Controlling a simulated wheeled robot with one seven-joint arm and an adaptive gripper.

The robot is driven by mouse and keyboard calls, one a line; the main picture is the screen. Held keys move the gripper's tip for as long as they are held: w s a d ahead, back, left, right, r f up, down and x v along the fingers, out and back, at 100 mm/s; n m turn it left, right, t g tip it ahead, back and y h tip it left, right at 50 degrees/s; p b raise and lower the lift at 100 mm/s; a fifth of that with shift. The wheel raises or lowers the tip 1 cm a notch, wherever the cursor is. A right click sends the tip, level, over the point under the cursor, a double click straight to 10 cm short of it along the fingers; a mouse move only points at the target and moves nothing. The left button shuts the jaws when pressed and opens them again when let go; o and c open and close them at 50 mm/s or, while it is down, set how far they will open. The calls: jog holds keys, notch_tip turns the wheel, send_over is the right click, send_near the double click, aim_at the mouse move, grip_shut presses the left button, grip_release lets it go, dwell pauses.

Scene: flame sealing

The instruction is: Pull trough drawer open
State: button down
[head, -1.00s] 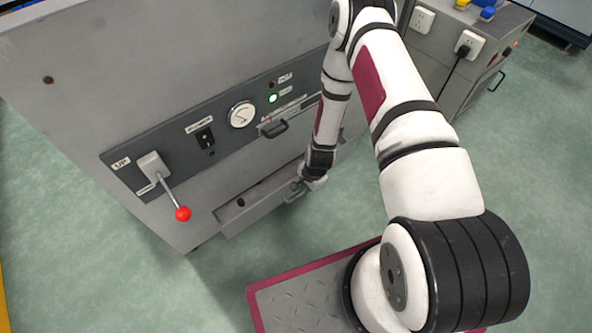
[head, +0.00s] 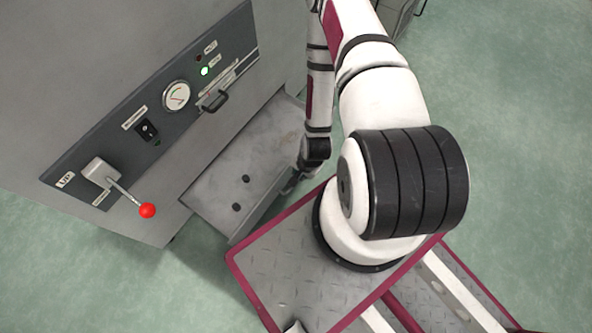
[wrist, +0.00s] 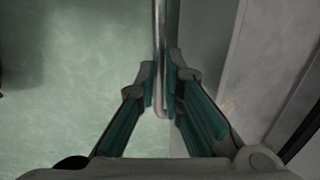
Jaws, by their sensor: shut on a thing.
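The trough drawer (head: 222,186) is a grey metal tray that sticks well out from the lower front of the grey machine (head: 45,110). Two small dark round items (head: 241,193) lie on its floor. My gripper (head: 290,187) is at the drawer's outer front side, partly hidden by my arm in the head view. In the wrist view my gripper (wrist: 161,85) has its teal-padded fingers closed around a thin metal bar handle (wrist: 160,30). The drawer's front wall (wrist: 217,60) runs alongside, to the right of the fingers.
A lever with a red knob (head: 147,210) juts out at the machine's left. A small black handle (head: 213,101) and a gauge (head: 176,96) sit on the panel above the drawer. Green floor (head: 510,150) is open to the right.

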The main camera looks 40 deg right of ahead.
jog(key=shift+s, duration=0.1)
jog(key=c, duration=1.7)
grip_release()
jog(key=shift+f, duration=0.1)
jog(key=r, duration=0.4)
jog(key=s+r, duration=0.1)
jog(key=r, duration=0.3)
jog(key=s+r, duration=0.1)
jog(key=r, duration=0.3)
jog(key=shift+d, duration=0.4)
